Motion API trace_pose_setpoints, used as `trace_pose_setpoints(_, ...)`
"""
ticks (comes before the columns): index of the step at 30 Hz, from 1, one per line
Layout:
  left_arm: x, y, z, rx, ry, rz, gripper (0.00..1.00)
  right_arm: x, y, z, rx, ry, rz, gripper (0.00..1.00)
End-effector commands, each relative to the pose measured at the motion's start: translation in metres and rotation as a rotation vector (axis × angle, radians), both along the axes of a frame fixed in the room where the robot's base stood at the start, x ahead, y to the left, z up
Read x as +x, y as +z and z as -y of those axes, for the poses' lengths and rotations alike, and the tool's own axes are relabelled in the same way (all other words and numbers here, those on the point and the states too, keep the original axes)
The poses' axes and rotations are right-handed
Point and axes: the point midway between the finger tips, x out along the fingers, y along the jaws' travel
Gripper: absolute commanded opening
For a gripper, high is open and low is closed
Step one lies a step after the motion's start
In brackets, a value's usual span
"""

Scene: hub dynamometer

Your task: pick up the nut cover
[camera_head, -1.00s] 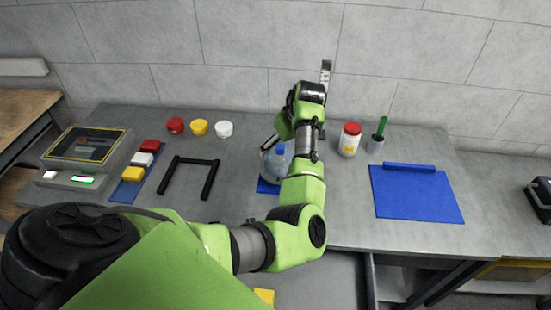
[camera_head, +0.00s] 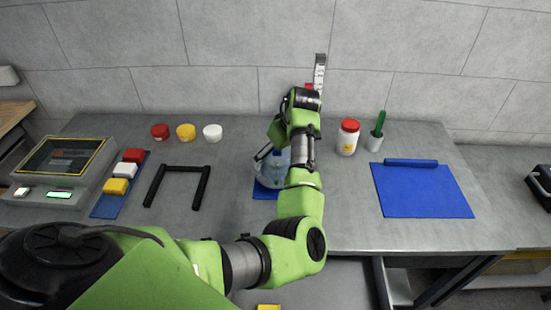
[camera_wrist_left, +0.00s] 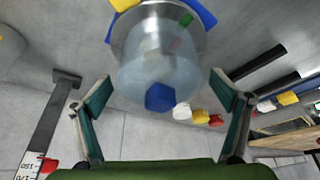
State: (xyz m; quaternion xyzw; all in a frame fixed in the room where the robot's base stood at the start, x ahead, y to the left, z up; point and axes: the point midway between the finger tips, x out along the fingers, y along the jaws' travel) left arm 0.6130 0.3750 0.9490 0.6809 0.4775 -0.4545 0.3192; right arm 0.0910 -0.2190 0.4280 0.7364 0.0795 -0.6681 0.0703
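A clear, rounded vessel or dome (camera_head: 274,168) with a blue knob on top stands on a small blue mat (camera_head: 263,191) near the middle of the bench; I take it as the nut cover, though no label shows. In the left wrist view the clear body (camera_wrist_left: 155,70) and blue knob (camera_wrist_left: 160,98) sit between my left gripper's fingers. My left gripper (camera_head: 270,143) is open, its fingers spread to either side with visible gaps (camera_wrist_left: 160,88). It is empty. In the head view my arm hides part of the dome. My right gripper is not in view.
Red, yellow and white round caps (camera_head: 186,132) stand at the back left. A black U-shaped frame (camera_head: 180,169) lies left of the dome. A red-lidded jar (camera_head: 348,138), a cup with a green handle (camera_head: 376,140) and a blue mat (camera_head: 425,195) are at the right.

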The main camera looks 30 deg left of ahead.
Motion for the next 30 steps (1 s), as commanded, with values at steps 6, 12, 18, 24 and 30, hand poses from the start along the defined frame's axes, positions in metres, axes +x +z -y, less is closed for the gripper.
trace_pose_setpoints(6,0.0,0.0,0.0,0.0,0.0,0.0,0.49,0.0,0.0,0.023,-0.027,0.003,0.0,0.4)
trace_pose_setpoints(12,0.0,-0.001,0.0,-0.001,0.0,-0.001,0.49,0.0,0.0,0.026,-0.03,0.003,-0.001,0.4)
trace_pose_setpoints(18,0.0,0.007,-0.001,0.0,0.002,0.001,0.49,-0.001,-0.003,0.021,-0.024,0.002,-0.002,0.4)
trace_pose_setpoints(24,0.001,0.044,-0.001,0.001,0.002,0.005,0.49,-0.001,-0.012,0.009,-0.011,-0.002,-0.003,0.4)
trace_pose_setpoints(30,0.001,0.082,-0.001,0.002,0.0,0.003,0.49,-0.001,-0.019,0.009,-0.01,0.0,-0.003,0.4)
